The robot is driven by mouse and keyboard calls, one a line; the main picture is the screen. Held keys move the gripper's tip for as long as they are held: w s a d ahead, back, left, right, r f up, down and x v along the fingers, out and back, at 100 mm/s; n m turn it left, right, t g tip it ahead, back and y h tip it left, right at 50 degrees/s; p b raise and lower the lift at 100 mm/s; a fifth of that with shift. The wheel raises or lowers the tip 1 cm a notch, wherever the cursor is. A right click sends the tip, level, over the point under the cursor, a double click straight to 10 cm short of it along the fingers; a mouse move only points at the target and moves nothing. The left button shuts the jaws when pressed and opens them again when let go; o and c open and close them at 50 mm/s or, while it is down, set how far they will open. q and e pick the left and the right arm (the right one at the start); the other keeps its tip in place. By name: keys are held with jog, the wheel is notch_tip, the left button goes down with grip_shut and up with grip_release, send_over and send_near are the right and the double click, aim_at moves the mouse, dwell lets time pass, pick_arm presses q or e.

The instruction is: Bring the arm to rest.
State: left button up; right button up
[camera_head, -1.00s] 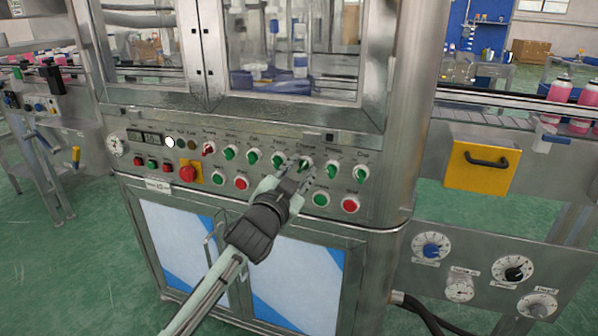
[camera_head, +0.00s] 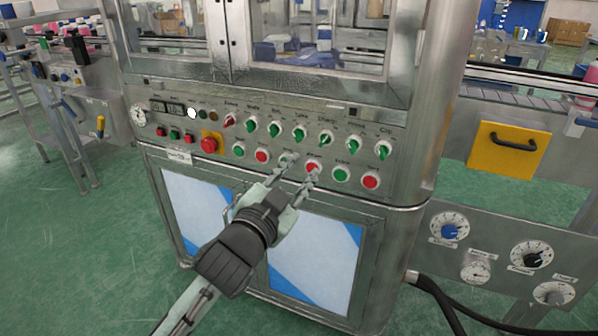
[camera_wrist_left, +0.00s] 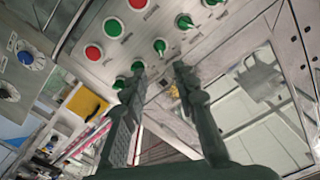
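My left arm reaches up from the bottom of the head view. Its gripper (camera_head: 297,168) is open and empty, with the two fingers apart in front of the machine's control panel (camera_head: 215,172). The fingertips overlap the lower row of buttons, near a red button (camera_head: 313,167); I cannot tell whether they touch it. A row of green switches (camera_head: 325,138) lies just above the fingertips. In the left wrist view, both fingers of the gripper (camera_wrist_left: 160,68) stand apart with nothing between them, and green and red buttons show beyond. My right gripper is not in view.
A red emergency knob (camera_head: 209,145) sits left on the panel. Below are cabinet doors (camera_head: 312,265). Green floor (camera_head: 80,260) is open at left.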

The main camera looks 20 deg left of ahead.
pick_arm(q)
jog(key=s+a+f+n+g+y, duration=0.1)
jog(key=a+f+g, duration=0.1)
jog(key=f, duration=0.8)
jog(key=s+a+f+n+g, duration=0.1)
jog(key=s+f+g, duration=0.15)
jog(key=f, duration=0.75)
jog(key=s+a+f+g+y, duration=0.1)
jog(key=a+f+g, duration=0.15)
jog(key=f, duration=0.65)
jog(key=s+a+f+n+g, duration=0.2)
jog(key=s+f+g, duration=0.6)
jog(key=s+f, duration=1.5)
notch_tip(320, 180, down, 3)
jog(key=shift+s+a+r+n+g, duration=0.2)
jog(key=shift+s+n+g, duration=0.1)
jog(key=shift+g, duration=0.1)
jog(key=shift+w, duration=0.1)
jog(key=shift+c, duration=0.5)
